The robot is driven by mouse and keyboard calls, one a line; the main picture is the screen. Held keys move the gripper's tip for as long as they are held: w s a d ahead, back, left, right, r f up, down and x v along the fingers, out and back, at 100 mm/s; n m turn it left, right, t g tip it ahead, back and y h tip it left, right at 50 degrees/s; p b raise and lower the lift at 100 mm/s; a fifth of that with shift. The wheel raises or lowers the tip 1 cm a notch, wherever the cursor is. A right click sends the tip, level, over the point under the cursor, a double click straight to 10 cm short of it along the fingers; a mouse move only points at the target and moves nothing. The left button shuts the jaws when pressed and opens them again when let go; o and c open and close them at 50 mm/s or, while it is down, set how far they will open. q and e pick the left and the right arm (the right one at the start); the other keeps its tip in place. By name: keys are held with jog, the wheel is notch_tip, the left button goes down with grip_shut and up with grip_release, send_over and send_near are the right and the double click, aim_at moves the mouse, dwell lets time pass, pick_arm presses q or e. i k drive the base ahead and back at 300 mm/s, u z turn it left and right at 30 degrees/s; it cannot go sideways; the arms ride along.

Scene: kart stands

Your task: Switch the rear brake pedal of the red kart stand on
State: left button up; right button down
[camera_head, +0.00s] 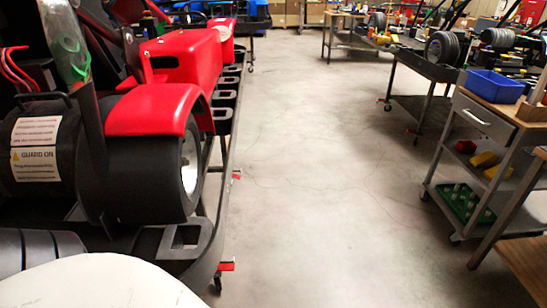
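The red kart stand (152,110) fills the left side of the head view, close to me. It has red fenders, a black tyre (135,170) with a light hub, and a black drum with a white and yellow "GUARD ON" label (36,150). Its dark frame runs back along the edge of the aisle, with several black slotted pieces (222,115) in a row. I cannot make out which part is the rear brake pedal or whether it is on. Neither of my grippers shows.
A grey concrete aisle (310,180) lies clear to the right of the stand. Small red pieces (226,266) stick out low from the stand's side. A wheeled cart (482,118) with a blue bin (494,86) and a green tray (462,203) stands at right. Boxes (285,12) stand far back.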

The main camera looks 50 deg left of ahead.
aim_at(227, 266)
jog(key=i, duration=2.05)
jog(key=u, duration=3.95)
jog(key=i, duration=1)
jog(key=z, duration=0.05)
